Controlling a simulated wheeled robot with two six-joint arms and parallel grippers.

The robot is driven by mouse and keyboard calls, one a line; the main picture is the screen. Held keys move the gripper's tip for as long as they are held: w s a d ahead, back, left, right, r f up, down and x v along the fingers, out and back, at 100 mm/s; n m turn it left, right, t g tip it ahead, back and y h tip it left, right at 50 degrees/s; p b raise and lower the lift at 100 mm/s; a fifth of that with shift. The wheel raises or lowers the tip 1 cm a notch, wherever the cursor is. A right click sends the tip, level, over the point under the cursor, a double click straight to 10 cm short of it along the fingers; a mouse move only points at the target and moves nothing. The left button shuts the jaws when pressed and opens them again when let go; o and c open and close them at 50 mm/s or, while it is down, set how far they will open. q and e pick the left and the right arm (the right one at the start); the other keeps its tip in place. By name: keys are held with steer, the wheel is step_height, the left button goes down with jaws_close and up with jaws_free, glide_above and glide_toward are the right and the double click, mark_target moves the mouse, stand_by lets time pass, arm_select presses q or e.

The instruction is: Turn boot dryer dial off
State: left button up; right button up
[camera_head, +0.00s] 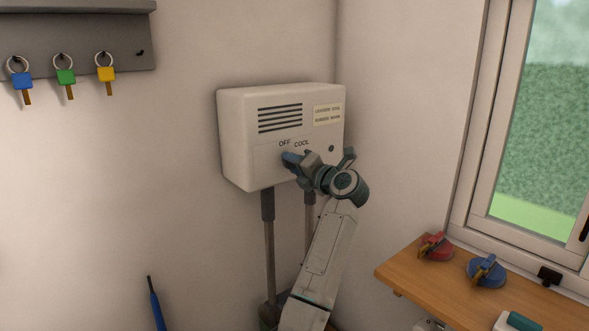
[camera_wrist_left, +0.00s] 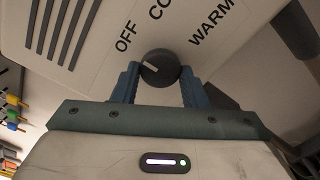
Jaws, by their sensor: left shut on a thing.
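The boot dryer (camera_head: 236,135) is a white wall box with a louvred vent and the words OFF and COOL on its front. Its dial is hidden behind my gripper in the head view. The left wrist view shows the dial (camera_wrist_left: 160,68) as a round black knob with a white pointer line. The pointer aims left and slightly up, nearest the OFF label (camera_wrist_left: 124,37) of the printed words OFF, COOL and WARM. My left gripper (camera_head: 293,162) is shut on the dial, with one blue finger on each side of it. My right gripper is not in view.
A key rack (camera_head: 75,45) with blue, green and yellow keys hangs at upper left. A wooden bench (camera_head: 430,282) under the window at right holds a red item (camera_head: 436,247) and a blue item (camera_head: 486,271). Grey pipes (camera_head: 269,245) run below the dryer.

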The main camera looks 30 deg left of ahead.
arm_select(q)
steer(key=shift+f, duration=0.15)
steer(key=o, duration=1)
steer(key=shift+c, duration=0.2)
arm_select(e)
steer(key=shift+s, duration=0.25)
arm_select(q)
steer(key=shift+d, duration=0.15)
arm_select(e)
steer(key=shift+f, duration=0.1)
arm_select(q)
steer(key=shift+s+d, duration=0.15)
steer(key=shift+d, duration=0.15)
steer(key=b+v, duration=0.1)
steer(key=v, duration=0.2)
steer(key=shift+f, duration=0.1)
steer(key=b, duration=0.2)
glide_toward(291, 165)
steer(key=shift+v, duration=1.2)
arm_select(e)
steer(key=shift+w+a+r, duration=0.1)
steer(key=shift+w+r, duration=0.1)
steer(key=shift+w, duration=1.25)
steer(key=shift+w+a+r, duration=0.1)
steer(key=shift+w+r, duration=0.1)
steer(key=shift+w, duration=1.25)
arm_select(q)
steer(key=shift+a, duration=0.1)
